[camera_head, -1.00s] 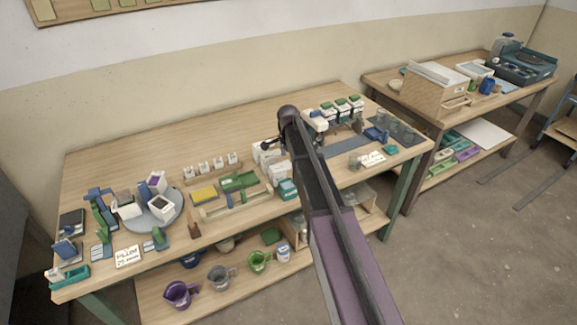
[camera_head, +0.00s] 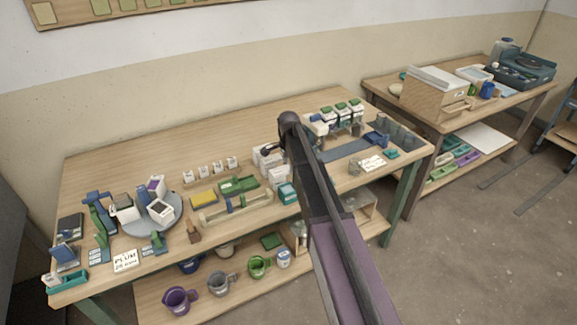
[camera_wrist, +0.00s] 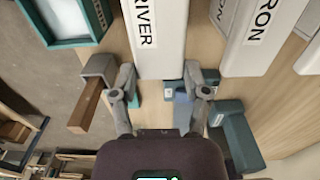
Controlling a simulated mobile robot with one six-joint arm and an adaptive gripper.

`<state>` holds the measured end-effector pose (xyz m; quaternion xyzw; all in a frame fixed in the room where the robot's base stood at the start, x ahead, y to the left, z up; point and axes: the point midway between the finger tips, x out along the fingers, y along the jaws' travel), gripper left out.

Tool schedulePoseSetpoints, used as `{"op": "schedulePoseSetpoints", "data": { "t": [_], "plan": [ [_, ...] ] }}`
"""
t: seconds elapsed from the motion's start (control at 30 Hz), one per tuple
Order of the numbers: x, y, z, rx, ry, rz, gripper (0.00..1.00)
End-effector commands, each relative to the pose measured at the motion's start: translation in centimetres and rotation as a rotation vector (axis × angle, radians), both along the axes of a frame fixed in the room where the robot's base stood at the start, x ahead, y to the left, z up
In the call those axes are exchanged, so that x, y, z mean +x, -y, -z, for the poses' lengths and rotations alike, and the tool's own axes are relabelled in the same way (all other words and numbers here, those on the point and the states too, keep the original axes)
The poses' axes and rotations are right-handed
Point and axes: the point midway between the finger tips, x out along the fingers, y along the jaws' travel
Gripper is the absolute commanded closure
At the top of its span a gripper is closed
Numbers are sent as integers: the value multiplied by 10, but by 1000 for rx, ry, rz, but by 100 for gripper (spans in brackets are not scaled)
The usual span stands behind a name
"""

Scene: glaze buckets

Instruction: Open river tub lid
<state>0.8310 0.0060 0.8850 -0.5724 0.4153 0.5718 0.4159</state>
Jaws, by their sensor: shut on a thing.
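The river tub (camera_wrist: 155,35) is a white block-like tub with RIVER in black letters, at the upper middle of the wrist view. My gripper (camera_wrist: 158,88) has one finger on each side of its near end and is shut on it; whether the fingers grip lid or body is unclear. In the head view my gripper (camera_head: 272,148) is small and dark, partly behind my arm, by white tubs (camera_head: 266,160). The river tub's lid cannot be told apart from its body.
A teal-rimmed box (camera_wrist: 75,42) lies left of the river tub in the wrist view, and a dark teal block (camera_wrist: 235,135) lower right. In the head view a green tool (camera_head: 238,185) and yellow block (camera_head: 204,198) lie left of the tubs. The table's back is clear.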

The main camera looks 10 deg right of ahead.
Motion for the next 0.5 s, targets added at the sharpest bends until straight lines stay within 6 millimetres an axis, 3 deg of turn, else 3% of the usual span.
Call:
{"op": "schedulePoseSetpoints", "data": {
  "t": [0.5],
  "plan": [
    [1, 4, 6, 137, -47, 1, 88]
  ]
}}
